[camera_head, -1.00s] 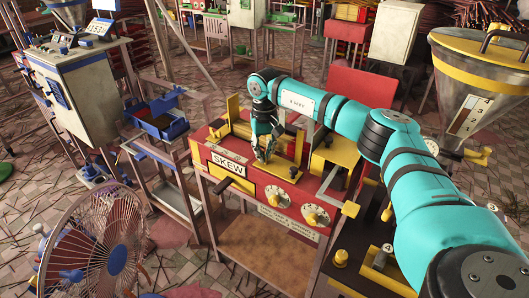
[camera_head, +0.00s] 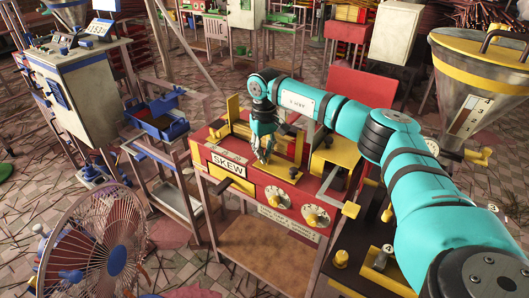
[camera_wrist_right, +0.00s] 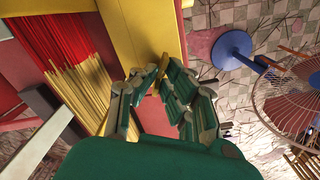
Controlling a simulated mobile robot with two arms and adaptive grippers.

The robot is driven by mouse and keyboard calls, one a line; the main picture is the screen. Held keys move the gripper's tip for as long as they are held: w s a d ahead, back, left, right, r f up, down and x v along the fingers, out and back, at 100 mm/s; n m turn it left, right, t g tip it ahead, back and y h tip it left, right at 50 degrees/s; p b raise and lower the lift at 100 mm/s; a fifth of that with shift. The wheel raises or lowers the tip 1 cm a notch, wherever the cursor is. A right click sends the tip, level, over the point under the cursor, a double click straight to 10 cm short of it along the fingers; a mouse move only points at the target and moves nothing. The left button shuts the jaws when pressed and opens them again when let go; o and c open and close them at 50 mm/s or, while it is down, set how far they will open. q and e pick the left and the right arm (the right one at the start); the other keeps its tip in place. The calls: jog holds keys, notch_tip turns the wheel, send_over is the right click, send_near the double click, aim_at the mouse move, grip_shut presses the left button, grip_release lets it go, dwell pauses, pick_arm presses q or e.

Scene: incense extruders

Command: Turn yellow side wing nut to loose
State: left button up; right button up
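The red press marked SKEW (camera_head: 228,160) stands in the middle of the head view, with a yellow plate (camera_head: 286,166) on top. My right gripper (camera_head: 262,158) points down over this top, its fingertips low near the yellow plate. In the right wrist view my right gripper (camera_wrist_right: 157,76) has its two fingers leaning together toward the tips. A small yellow piece, apparently the yellow side wing nut (camera_wrist_right: 164,63), shows at the fingertips. The tips are close to it; I cannot tell whether they clamp it. My left gripper is in neither view.
White dials (camera_head: 276,196) sit on the press's front. A yellow-lidded hopper (camera_head: 480,85) stands to the right and a fan (camera_head: 98,245) at front left. In the wrist view, red and yellow incense sticks (camera_wrist_right: 85,85) lie left of the fingers.

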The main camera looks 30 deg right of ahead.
jog(key=o, duration=0.4)
jog(key=shift+r, duration=0.1)
jog(key=shift+a+r, duration=0.1)
jog(key=shift+r, duration=3.9)
jog(key=shift+f, duration=0.1)
